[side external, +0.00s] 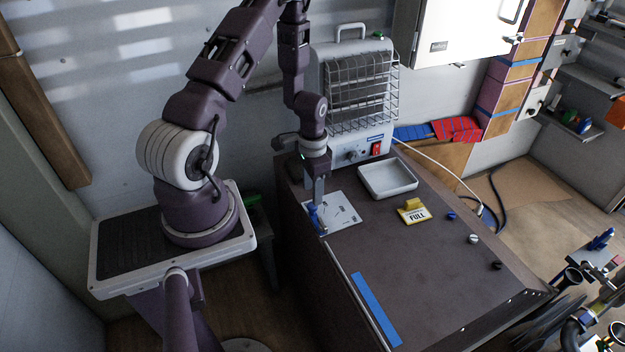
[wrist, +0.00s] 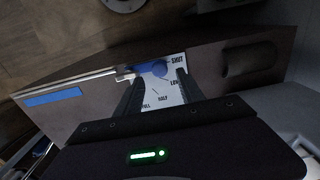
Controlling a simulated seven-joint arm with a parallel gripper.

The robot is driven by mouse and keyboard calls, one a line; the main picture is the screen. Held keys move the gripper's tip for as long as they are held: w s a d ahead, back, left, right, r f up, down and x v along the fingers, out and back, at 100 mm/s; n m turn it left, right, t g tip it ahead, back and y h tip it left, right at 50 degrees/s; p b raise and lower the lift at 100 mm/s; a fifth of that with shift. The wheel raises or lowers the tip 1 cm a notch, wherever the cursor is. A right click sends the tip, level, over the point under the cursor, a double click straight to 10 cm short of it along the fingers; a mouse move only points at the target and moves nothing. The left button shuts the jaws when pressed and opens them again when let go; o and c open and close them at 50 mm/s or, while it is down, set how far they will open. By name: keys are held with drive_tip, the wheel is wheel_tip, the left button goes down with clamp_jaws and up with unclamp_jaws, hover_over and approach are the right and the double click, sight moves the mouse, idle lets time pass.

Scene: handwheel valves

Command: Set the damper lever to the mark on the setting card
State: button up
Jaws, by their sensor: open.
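The setting card (side external: 415,213) stands on the bench in a yellow holder and reads FULL. The damper plate (side external: 343,208) is white with printed marks. In the wrist view the plate (wrist: 172,92) shows SHUT, LOW, HALF and FULL. The blue damper lever (side external: 313,214) is at the plate's left edge; in the wrist view the lever (wrist: 152,68) lies close to the SHUT mark. My gripper (side external: 317,200) is just over the lever, pointing down. In the wrist view my gripper (wrist: 158,78) is open, with the lever seen between its fingertips. I cannot tell whether they touch it.
A shallow white tray (side external: 387,180) is behind the card. A caged heater (side external: 360,95) stands at the bench's back. Small blue, white and black knobs (side external: 473,239) line the right side. A blue strip (side external: 376,309) marks the front. The bench's middle is clear.

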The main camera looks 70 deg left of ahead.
drive_tip(key=shift+f, duration=2.6)
drive_tip(key=c, duration=0.9)
drive_tip(key=shift+w, duration=0.1)
